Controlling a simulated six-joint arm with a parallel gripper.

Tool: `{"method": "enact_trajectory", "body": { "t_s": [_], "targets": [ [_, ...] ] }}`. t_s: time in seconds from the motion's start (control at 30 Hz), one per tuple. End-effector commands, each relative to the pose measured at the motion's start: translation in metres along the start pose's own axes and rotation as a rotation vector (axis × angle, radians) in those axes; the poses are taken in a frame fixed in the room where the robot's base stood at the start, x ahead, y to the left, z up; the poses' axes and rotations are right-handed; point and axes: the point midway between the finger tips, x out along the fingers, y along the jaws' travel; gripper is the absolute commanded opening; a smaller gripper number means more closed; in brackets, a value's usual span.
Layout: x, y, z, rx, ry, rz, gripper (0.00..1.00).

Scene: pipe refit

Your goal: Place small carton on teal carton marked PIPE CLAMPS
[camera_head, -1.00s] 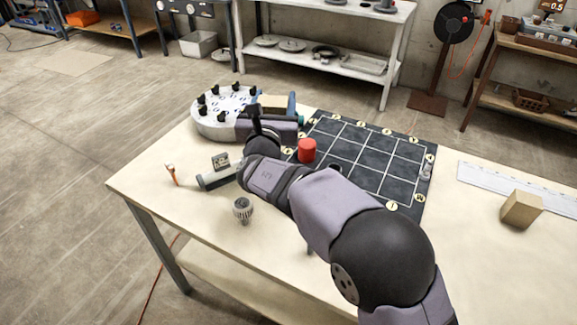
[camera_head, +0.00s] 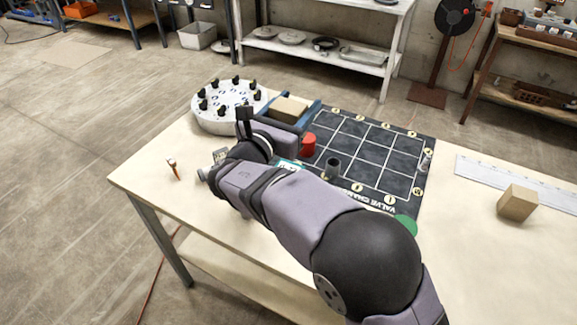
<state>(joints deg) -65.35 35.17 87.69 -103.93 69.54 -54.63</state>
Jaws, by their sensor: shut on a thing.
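My gripper (camera_head: 291,112) has blue-grey fingers and is shut on a small tan carton (camera_head: 290,108). It holds the carton at the back of the table, just right of the round white dial plate. A small teal patch (camera_head: 291,165) shows beside my arm, probably part of the teal carton. Most of it is hidden behind my arm, and no PIPE CLAMPS marking can be read. The held carton is apart from the teal patch in the picture.
The white dial plate (camera_head: 229,124) carries several black knobs. Another tan box (camera_head: 517,203) and a ruler (camera_head: 530,186) lie right. The right tabletop is mostly clear.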

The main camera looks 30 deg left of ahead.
Motion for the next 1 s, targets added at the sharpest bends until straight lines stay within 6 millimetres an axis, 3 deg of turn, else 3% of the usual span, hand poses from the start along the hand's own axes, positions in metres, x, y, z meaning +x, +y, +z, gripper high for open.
{"method": "enact_trajectory", "body": {
  "t_s": [0.17, 0.5, 0.77, 1.0],
  "targets": [
    [0.0, 0.0, -0.013, -0.004, 0.001, 0.0, 0.27],
    [0.0, 0.001, -0.059, -0.002, 0.0, 0.001, 0.27],
    [0.0, 0.001, -0.065, 0.001, 0.0, 0.001, 0.27],
    [0.0, 0.001, -0.09, -0.004, 0.0, 0.002, 0.27]
  ]
}}
